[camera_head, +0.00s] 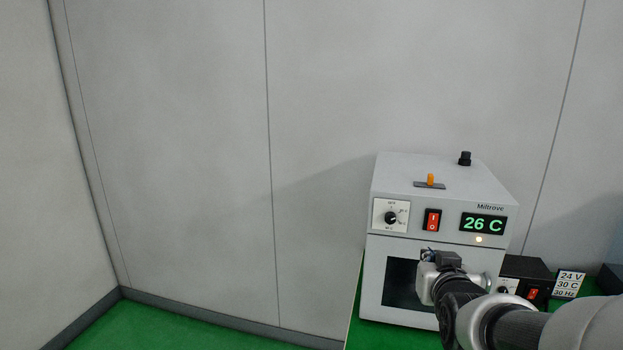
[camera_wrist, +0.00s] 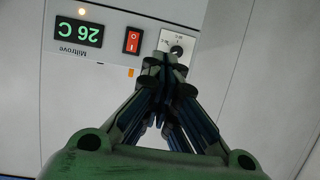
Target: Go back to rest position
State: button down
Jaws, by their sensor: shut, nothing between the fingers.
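My gripper shows in the wrist view (camera_wrist: 167,62), its fingers together with nothing between them. Its fingertips appear in front of the dial (camera_wrist: 178,46) of the white Miltrove oven (camera_wrist: 60,60); I cannot tell whether they touch it. In the head view my arm reaches in from the lower right, and its wrist covers part of the oven (camera_head: 400,240). The fingers are hidden there. The oven display (camera_head: 483,223) reads 26 C, with a lit lamp below it. The red rocker switch (camera_head: 432,219) and the dial (camera_head: 390,217) are on the front panel.
A black box with a red switch (camera_head: 525,268) stands right of the oven, partly behind my arm. An orange toggle (camera_head: 430,179) and a black knob (camera_head: 465,158) sit on the oven's top. Grey walls stand behind.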

jog(key=s+a+f+g+y, duration=0.1)
jog(key=s+a+f+g, duration=0.1)
jog(key=s, duration=0.8)
jog(key=s+a+f+n+g+y, duration=0.1)
jog(key=s+a+g, duration=0.3)
jog(key=s, duration=0.5)
jog(key=s+a+f+n+g, duration=0.1)
jog(key=s+a+f+g, duration=0.2)
jog(key=s, duration=0.7)
jog(key=shift+s+a+f+y, duration=0.35)
jog(key=shift+a+f+y, duration=0.05)
jog(key=shift+f, duration=0.1)
